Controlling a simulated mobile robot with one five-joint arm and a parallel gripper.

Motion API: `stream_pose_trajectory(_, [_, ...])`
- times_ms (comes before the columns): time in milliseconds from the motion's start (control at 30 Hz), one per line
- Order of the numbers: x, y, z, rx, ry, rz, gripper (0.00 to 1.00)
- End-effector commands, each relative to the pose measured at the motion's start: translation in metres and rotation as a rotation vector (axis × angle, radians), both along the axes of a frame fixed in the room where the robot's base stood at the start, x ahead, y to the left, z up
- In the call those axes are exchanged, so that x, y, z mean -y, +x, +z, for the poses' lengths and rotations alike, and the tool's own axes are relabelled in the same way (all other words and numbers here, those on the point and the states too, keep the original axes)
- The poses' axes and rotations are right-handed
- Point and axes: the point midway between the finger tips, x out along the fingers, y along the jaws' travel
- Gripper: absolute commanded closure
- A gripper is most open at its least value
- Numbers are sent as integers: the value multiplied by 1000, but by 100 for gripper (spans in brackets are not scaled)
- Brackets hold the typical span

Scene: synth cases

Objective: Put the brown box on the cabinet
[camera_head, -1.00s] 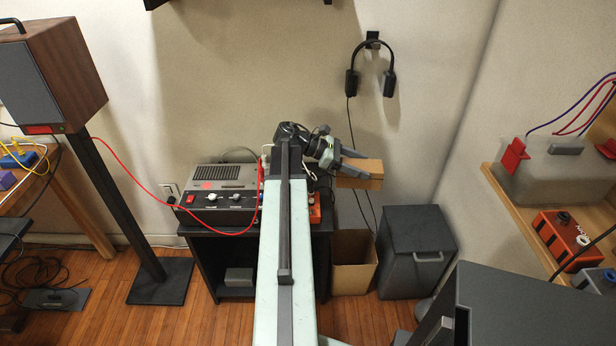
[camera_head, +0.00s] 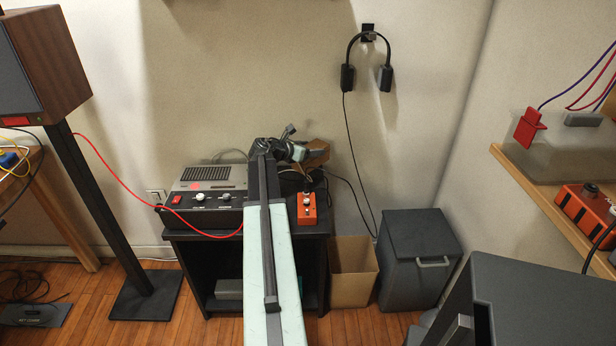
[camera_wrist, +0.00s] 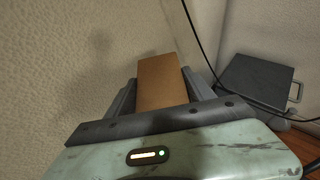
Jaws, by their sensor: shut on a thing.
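The brown box (camera_head: 317,152) is in my gripper (camera_head: 308,154), up at the back wall near the back right of the dark cabinet (camera_head: 190,265). In the wrist view the box (camera_wrist: 161,82) sits between the two grey fingers, and its long brown face shows. My gripper is shut on it. The cabinet is low, dark and open-fronted. My arm hides part of its top and front. I cannot tell how high the box is above the cabinet top.
A grey device (camera_head: 205,200) and an orange box (camera_head: 307,208) stand on the cabinet top. An open cardboard bin (camera_head: 352,285) and a grey lidded bin (camera_head: 415,275) stand to its right. Headphones (camera_head: 367,62) hang above, their cable running down. A red cable crosses left.

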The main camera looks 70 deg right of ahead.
Motion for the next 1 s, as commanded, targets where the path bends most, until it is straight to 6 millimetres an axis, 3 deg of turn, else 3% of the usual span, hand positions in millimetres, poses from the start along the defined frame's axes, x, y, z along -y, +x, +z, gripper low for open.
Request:
stream_pose_trajectory(33, [0, 0, -23, 0, 0, -1, 85])
stream_pose_trajectory(100, [0, 0, -36, 0, 0, -1, 85])
stream_pose_trajectory(333, [0, -1, -41, 0, 0, -2, 85])
stream_pose_trajectory(567, [0, -1, -78, 0, 0, -3, 85])
stream_pose_trajectory(933, [0, -2, -79, 0, 0, -4, 85])
stream_pose_trajectory(967, [0, -2, -78, 0, 0, -4, 36])
stream_pose_trajectory(1000, [0, -2, -77, 0, 0, -4, 25])
